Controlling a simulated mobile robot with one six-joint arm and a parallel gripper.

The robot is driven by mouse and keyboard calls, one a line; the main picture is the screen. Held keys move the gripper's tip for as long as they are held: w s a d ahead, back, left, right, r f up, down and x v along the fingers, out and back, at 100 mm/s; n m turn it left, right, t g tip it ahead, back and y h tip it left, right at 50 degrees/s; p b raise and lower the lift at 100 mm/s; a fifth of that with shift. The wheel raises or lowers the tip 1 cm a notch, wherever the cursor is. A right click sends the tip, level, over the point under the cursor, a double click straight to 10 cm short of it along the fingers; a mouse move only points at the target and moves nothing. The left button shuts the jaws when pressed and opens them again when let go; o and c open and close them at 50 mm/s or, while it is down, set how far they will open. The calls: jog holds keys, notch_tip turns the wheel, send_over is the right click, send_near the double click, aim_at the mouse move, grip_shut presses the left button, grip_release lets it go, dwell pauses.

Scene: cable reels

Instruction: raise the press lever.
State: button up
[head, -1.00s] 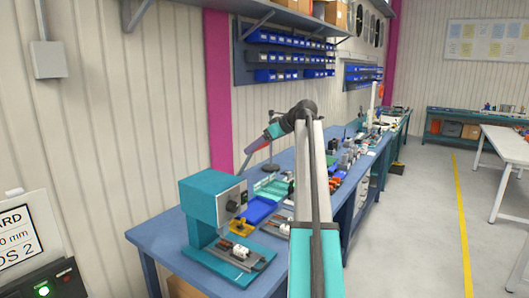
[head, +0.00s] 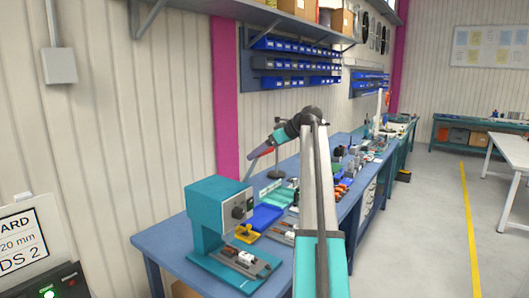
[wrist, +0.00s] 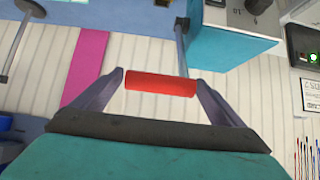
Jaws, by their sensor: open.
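The teal press (head: 212,212) stands on the near end of the blue bench, and a corner of it shows in the wrist view (wrist: 232,45). Its lever is a thin grey rod with a red handle (wrist: 160,82). In the head view the rod slants up from the press to the handle, beside my gripper (head: 260,152). In the wrist view my gripper (wrist: 161,80) is open, with one finger at each end of the red handle. The handle appears to lie between the fingertips. Whether the fingers touch it cannot be told.
A yellow part (head: 247,233) and a blue tray (head: 265,217) sit just behind the press on the bench (head: 165,238). Several small items crowd the bench farther back. Blue bins (head: 290,62) hang on the wall. The floor to the right is clear.

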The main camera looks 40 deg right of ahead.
jog(key=b+v, duration=0.4)
jog(key=v, duration=0.9)
jog(key=shift+s+r, duration=0.25)
jog(key=shift+s, duration=0.05)
